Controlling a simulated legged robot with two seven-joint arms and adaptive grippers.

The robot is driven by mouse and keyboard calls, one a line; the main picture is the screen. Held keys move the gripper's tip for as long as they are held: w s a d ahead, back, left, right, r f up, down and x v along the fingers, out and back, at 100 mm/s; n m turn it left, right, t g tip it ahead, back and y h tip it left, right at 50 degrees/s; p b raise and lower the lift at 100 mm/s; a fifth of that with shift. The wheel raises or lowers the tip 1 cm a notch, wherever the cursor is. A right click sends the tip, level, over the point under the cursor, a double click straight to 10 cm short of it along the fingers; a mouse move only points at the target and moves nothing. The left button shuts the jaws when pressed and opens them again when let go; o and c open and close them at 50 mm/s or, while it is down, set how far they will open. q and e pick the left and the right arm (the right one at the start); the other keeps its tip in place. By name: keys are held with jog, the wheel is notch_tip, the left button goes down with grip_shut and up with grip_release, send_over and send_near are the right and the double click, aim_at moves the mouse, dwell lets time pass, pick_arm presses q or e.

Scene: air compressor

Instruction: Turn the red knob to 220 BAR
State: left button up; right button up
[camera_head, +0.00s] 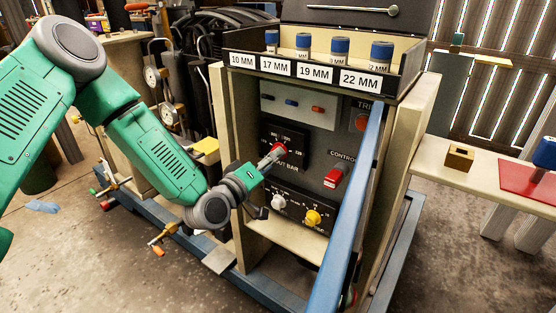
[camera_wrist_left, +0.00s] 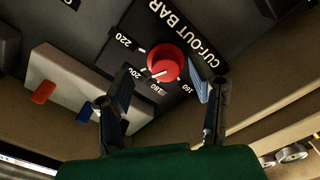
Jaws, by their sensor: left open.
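The red knob (camera_head: 279,149) sits on the black cut-out bar dial plate of the compressor panel. In the left wrist view the knob (camera_wrist_left: 166,62) shows with a pale mark that seems to point to the lower left, roughly toward the 200 label. The 220 label (camera_wrist_left: 123,40) is to the upper left of the knob. My left gripper (camera_head: 268,159) is right in front of the knob. In the left wrist view its fingers (camera_wrist_left: 160,84) are open, one on each side of the knob's near edge; I cannot tell whether they touch it. My right gripper is out of view.
Below the dial are a yellow knob (camera_head: 313,218) and a white knob (camera_head: 278,201). A red control switch (camera_head: 334,176) is to the right. A blue post (camera_head: 346,210) stands in front of the panel's right side. A labelled socket tray (camera_head: 308,72) overhangs the panel.

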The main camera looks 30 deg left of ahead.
pick_arm(q)
jog(key=w, duration=0.1)
jog(key=w+a, duration=0.1)
jog(key=w, duration=0.1)
jog(key=shift+f, duration=0.2)
jog(key=shift+d+r, duration=0.1)
jog(key=shift+d, duration=0.15)
jog(key=shift+c, duration=0.8)
jog(key=shift+d, duration=0.2)
jog(key=c, duration=1)
jog(key=shift+o, duration=0.2)
jog(key=shift+a, duration=0.1)
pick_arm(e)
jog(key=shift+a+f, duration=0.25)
